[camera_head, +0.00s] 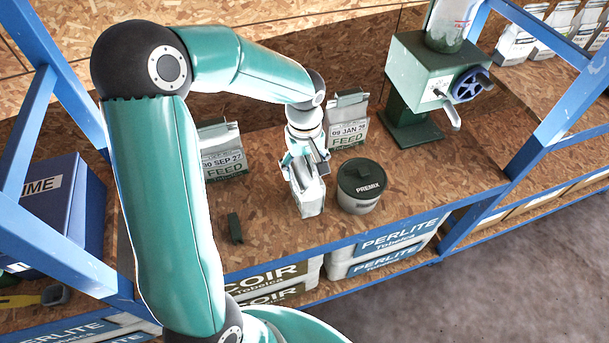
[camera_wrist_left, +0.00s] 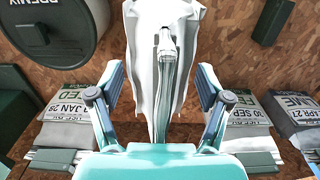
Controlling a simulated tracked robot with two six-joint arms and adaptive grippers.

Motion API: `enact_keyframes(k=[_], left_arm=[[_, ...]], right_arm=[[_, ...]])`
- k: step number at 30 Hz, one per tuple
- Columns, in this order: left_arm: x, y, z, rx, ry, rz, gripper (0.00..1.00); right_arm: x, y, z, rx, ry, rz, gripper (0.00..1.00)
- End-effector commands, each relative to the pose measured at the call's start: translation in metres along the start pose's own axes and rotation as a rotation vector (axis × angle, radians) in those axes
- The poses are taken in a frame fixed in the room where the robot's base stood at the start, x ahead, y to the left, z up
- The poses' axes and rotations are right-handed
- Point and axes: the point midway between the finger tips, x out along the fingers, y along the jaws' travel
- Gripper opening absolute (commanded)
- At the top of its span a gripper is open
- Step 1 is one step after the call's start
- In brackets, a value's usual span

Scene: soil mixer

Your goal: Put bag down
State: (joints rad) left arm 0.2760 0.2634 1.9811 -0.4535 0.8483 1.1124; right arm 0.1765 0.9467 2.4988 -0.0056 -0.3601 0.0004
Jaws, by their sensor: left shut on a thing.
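A white bag (camera_head: 309,197) is upright below my left gripper (camera_head: 306,172), at the front of the wooden bench. My left gripper points down with its fingers closed on the bag's upper part. In the left wrist view the bag (camera_wrist_left: 150,55) stands between the two fingers. I cannot tell whether its bottom touches the bench. My right gripper is in neither view.
A PREMIX tub (camera_head: 359,190) stands close right of the bag. FEED bags (camera_head: 348,122) (camera_head: 222,158) stand behind it. A dark green block (camera_head: 235,228) lies left. A green hand-cranked machine (camera_head: 412,80) stands back right. Blue posts (camera_head: 545,110) frame the bench.

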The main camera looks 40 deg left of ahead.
Motion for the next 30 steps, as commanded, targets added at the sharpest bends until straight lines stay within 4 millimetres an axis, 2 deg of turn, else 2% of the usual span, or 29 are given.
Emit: enact_keyframes(k=[9, 21, 22, 25, 30], left_arm=[[0.037, -0.001, 0.0, 0.0, -0.001, -0.001, 0.08], [0.043, -0.001, 0.0, 0.0, 0.0, 0.001, 0.08], [0.042, -0.001, 0.0, 0.0, -0.001, -0.001, 0.83], [0.042, -0.001, 0.0, 0.0, -0.001, -0.001, 0.99], [0.042, -0.001, 0.0, 0.0, -0.001, -0.001, 1.0]], right_arm=[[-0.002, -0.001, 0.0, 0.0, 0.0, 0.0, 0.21], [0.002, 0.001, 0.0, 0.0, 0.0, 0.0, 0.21], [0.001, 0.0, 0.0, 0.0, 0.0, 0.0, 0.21], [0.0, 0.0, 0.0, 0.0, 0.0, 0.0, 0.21], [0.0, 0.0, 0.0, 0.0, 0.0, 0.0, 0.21]])
